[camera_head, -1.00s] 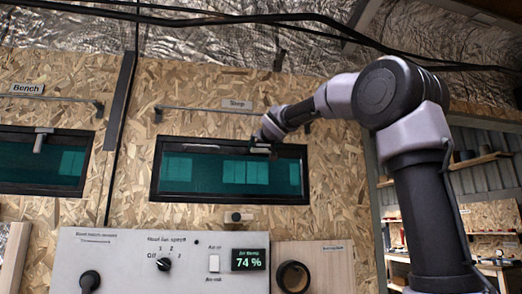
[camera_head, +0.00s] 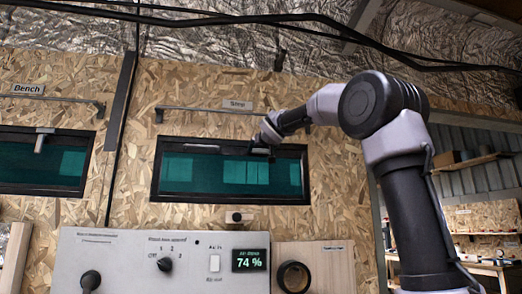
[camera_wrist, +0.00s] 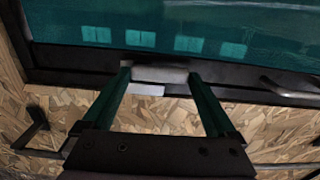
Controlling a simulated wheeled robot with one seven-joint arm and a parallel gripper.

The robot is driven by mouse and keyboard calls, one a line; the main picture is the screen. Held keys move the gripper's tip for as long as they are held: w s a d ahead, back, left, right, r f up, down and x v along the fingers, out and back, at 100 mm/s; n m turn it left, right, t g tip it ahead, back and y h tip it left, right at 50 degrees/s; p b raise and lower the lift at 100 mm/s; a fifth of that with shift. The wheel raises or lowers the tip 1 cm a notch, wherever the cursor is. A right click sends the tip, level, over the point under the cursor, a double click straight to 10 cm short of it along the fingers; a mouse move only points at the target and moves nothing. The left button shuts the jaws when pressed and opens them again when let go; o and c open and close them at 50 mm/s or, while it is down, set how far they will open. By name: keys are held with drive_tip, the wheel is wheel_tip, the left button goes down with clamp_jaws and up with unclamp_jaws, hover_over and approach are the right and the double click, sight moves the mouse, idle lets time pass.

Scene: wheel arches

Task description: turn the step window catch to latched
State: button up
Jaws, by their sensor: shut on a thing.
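The Step window (camera_head: 229,171) is a dark-framed pane of teal glass under the "Step" label (camera_head: 237,105). My gripper (camera_head: 262,148) is at the right part of its top frame edge. In the wrist view, the two green fingers of my gripper (camera_wrist: 160,73) are shut on the pale step window catch (camera_wrist: 160,74), one finger at each end. The catch lies along the dark frame in that view. A pale plate (camera_wrist: 146,89) shows beside it. In the head view the gripper mostly hides the catch, so its exact angle there is unclear.
A curtain rail (camera_head: 200,109) runs above the window. The Bench window (camera_head: 40,160) with its own catch (camera_head: 42,139) is at the left. A control panel (camera_head: 130,262) reading 74 % and a round dark ring (camera_head: 293,277) are below. A metal handle (camera_wrist: 290,88) is beside the gripper.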

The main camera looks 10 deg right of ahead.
drive_tip(key=n, duration=0.2)
drive_tip(key=f+n, duration=0.1)
drive_tip(key=n, duration=0.1)
drive_tip(key=shift+d+n, duration=0.1)
drive_tip(key=shift+n, duration=0.3)
drive_tip(key=n, duration=0.3)
drive_tip(key=f+n, duration=0.1)
drive_tip(key=shift+d+n, duration=0.25)
drive_tip(key=shift+n, duration=0.05)
drive_tip(key=n, duration=0.4)
drive_tip(key=shift+d+f, duration=0.25)
drive_tip(key=shift+d, duration=0.15)
drive_tip(key=shift+d+f+n, duration=0.1)
drive_tip(key=shift+d+n, duration=0.1)
drive_tip(key=shift+n, duration=0.85)
drive_tip(key=shift+d+n, duration=0.2)
drive_tip(key=shift+n, duration=0.85)
drive_tip(key=o, duration=1)
drive_tip(key=shift+s, duration=0.1)
